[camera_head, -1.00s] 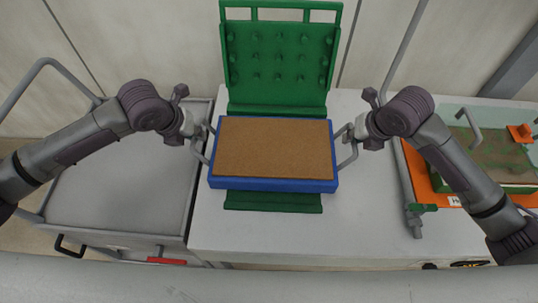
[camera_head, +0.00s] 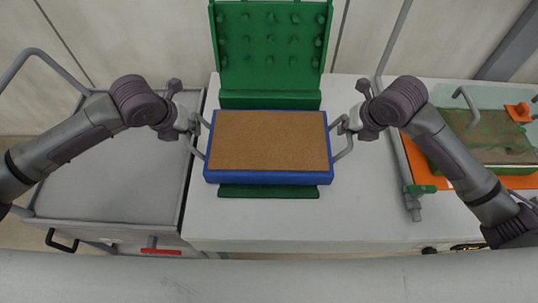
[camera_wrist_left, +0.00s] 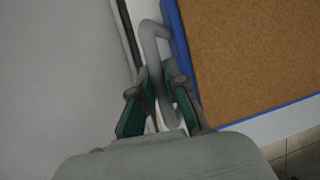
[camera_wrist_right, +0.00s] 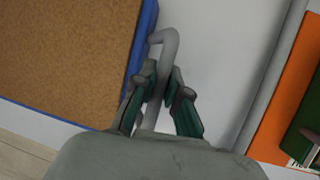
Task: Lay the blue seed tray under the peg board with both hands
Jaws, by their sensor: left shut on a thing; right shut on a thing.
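The blue seed tray (camera_head: 268,177), filled with flat brown material, is held level between my grippers over the white bench. It has a grey handle at each side. My left gripper (camera_head: 193,125) is shut on the left handle, which also shows in the left wrist view (camera_wrist_left: 150,30). My right gripper (camera_head: 344,126) is shut on the right handle, seen too in the right wrist view (camera_wrist_right: 168,45). The green peg board (camera_head: 269,50) stands upright behind the tray. Its green base (camera_head: 268,191) shows behind and in front of the tray; the middle is hidden under it.
A grey cart (camera_head: 112,180) stands at the left of the bench (camera_head: 370,225). At the right, a grey pipe (camera_head: 408,165) runs beside an orange tray (camera_head: 420,160) with greenish-brown contents behind a clear panel. Bare bench top lies between the tray and the pipe.

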